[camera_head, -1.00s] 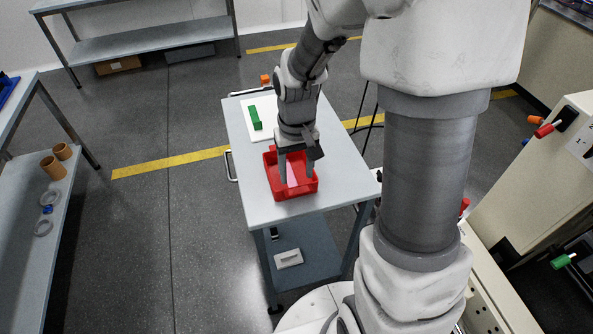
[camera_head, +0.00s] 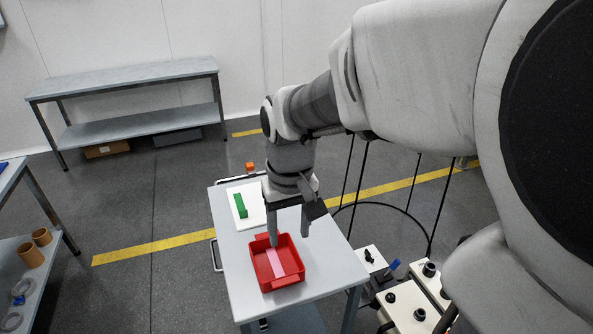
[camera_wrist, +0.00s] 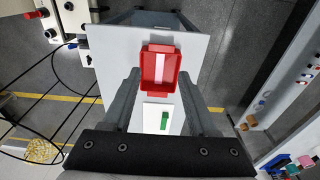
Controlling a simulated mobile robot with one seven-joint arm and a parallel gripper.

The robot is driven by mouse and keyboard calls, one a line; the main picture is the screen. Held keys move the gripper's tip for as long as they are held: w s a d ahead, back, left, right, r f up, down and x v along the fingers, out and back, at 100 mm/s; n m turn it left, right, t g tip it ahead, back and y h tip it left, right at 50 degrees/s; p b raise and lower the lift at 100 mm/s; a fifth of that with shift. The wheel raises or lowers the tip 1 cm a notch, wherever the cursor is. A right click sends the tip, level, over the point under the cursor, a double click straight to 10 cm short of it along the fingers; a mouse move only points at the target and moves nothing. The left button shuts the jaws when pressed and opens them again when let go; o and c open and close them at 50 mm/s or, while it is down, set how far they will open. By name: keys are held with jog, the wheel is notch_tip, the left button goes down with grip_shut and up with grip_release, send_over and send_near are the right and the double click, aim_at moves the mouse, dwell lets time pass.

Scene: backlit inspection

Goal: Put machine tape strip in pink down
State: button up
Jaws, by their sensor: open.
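The pink tape strip (camera_head: 276,262) lies inside a red tray (camera_head: 299,273) on the small grey table. In the wrist view the strip (camera_wrist: 159,68) looks pale and lies lengthwise in the middle of the red tray (camera_wrist: 174,72). My gripper (camera_head: 289,240) is open and empty. Its fingers are apart, above the far part of the tray, and nothing is between them. In the wrist view the two fingers stand to either side, with the tray beyond their tips.
A green block (camera_head: 240,206) sits on a white plate (camera_head: 255,213) behind the tray. An orange thing (camera_head: 250,167) is at the table's far end. The table top (camera_head: 234,275) is bare left of the tray. A shelf bench (camera_head: 130,77) stands by the wall.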

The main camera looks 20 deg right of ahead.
jog(key=s+r+t, duration=0.4)
jog(key=s+r, duration=0.2)
jog(key=s, duration=0.3)
jog(key=shift+s+a+r+t, duration=0.15)
jog(key=shift+s+r+t, duration=0.15)
jog(key=shift+r, duration=0.1)
dwell(0.9)
